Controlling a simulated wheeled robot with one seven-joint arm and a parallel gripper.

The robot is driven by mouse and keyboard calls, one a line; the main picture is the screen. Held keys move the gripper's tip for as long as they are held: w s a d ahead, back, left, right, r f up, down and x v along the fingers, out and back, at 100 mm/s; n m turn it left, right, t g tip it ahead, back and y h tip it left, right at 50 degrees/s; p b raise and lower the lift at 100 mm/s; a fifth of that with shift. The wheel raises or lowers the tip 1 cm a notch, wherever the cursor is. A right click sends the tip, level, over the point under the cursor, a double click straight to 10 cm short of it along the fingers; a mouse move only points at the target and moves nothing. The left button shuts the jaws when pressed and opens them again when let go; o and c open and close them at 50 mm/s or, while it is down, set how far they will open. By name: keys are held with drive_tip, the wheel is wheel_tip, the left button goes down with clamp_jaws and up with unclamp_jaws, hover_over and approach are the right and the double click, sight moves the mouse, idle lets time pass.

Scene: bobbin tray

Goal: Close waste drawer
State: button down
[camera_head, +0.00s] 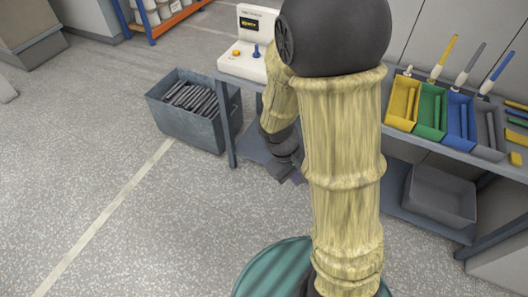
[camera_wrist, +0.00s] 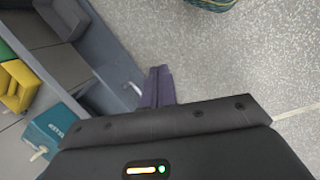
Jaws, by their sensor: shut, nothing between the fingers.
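No thing in view is clearly marked as the waste drawer. In the wrist view, a long blue-grey panel (camera_wrist: 105,50) runs along the left, with a small bright handle-like bar (camera_wrist: 133,89) on it. My gripper (camera_wrist: 158,72) is shut and empty, its dark fingertips just right of that bar; I cannot tell whether they touch. Dark grey compartments (camera_wrist: 60,66) show behind the panel. In the head view my gripper (camera_head: 297,178) hangs low beside the grey workbench, partly hidden by my arm, which also covers the middle of the bench. How far any drawer stands out is hidden.
A grey bin (camera_head: 190,128) of dark strips stands on the floor left of the bench. A control box (camera_head: 240,62) sits on the bench's left end. Coloured bins (camera_head: 432,118) with tools line its right side. A grey tub (camera_head: 440,195) is below. Open floor lies in front.

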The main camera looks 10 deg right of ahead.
drive_tip(key=w+f+n+t+h+b, duration=0.2)
drive_tip(key=w+f+n+h+b, duration=0.3)
drive_tip(key=f, duration=0.3)
drive_tip(key=w+f+n+t+h+b, duration=0.2)
drive_tip(key=w+f+n+h+b, duration=0.15)
drive_tip(key=f+n, duration=0.35)
drive_tip(key=w+a+f+n+t+y+b, duration=0.1)
drive_tip(key=w+a+f+n+t+b, duration=0.4)
drive_tip(key=w+a+f+n+t, duration=0.3)
drive_tip(key=w+a+n+t, duration=0.2)
drive_tip(key=a+n+t, duration=0.1)
drive_tip(key=shift+a, duration=0.3)
drive_tip(key=shift+w+d, duration=0.1)
drive_tip(key=shift+w, duration=0.05)
drive_tip(key=b, duration=0.1)
approach(264, 146)
drive_tip(key=w+d+r, duration=0.4)
drive_tip(key=d, duration=0.1)
drive_tip(key=shift+w+d+r, duration=0.1)
drive_tip(key=shift+w+d, duration=0.1)
drive_tip(key=shift+w, duration=0.1)
drive_tip(key=shift+d, duration=0.1)
